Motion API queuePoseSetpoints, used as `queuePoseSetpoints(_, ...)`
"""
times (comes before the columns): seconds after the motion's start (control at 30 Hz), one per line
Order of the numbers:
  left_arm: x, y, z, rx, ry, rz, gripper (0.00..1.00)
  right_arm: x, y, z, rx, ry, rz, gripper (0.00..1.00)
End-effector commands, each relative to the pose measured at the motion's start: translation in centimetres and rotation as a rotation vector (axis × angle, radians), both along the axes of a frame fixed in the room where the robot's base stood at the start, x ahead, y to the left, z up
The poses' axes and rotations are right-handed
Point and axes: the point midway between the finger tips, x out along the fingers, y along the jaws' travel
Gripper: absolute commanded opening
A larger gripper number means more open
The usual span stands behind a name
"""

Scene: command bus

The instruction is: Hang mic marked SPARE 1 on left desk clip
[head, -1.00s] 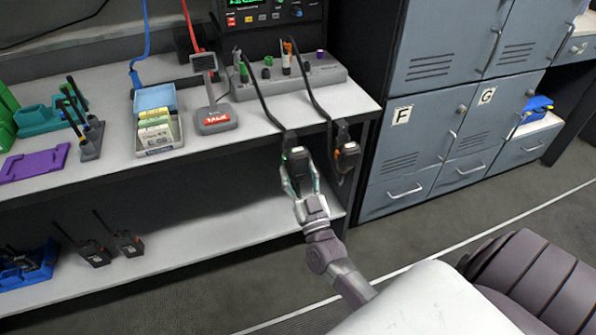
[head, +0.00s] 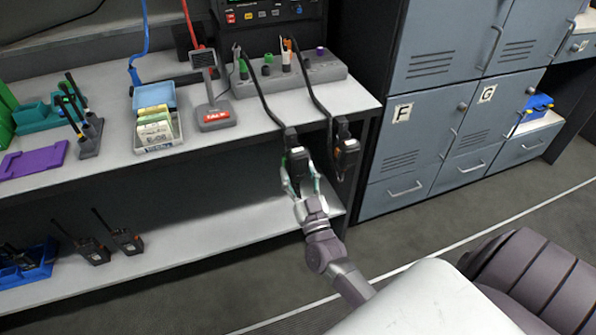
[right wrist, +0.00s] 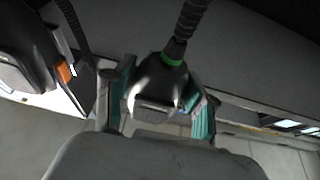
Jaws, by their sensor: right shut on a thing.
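Two dark hand mics hang on black cords at the desk's front edge. My right gripper (head: 301,186) is around the left mic (head: 298,163) at the edge and shut on it. In the right wrist view this mic (right wrist: 163,95) sits between the teal finger pads, with a green ring where its cord enters. The other mic (head: 345,158) is just to the right, apart from the gripper; it shows an orange part in the right wrist view (right wrist: 28,50). The SPARE 1 label cannot be read, and the desk clips are hidden behind the mics. My left gripper is out of view.
A grey strip with coloured knobs (head: 320,72) and a desk mic marked TALK (head: 215,118) stand on the desk (head: 190,172). A card box (head: 155,142) is left of them. Radios (head: 125,240) stand on the lower shelf. Grey lockers (head: 420,130) rise at the right.

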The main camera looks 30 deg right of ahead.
Motion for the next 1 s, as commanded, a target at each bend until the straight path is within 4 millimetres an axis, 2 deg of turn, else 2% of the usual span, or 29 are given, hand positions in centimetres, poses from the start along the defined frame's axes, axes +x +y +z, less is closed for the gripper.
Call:
queuePoseSetpoints(0.5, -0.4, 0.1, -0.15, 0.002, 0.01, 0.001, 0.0, 0.02, 0.01, -0.32, -0.001, -0.002, 0.0, 0.28)
queuePoseSetpoints(0.73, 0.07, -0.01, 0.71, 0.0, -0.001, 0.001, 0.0, 0.02, 0.01, -0.57, 0.0, -0.002, 0.0, 0.28)
queuePoseSetpoints(1.0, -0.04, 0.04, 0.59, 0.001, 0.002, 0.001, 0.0, 0.02, 0.01, -0.56, -0.001, -0.002, 0.0, 0.28)
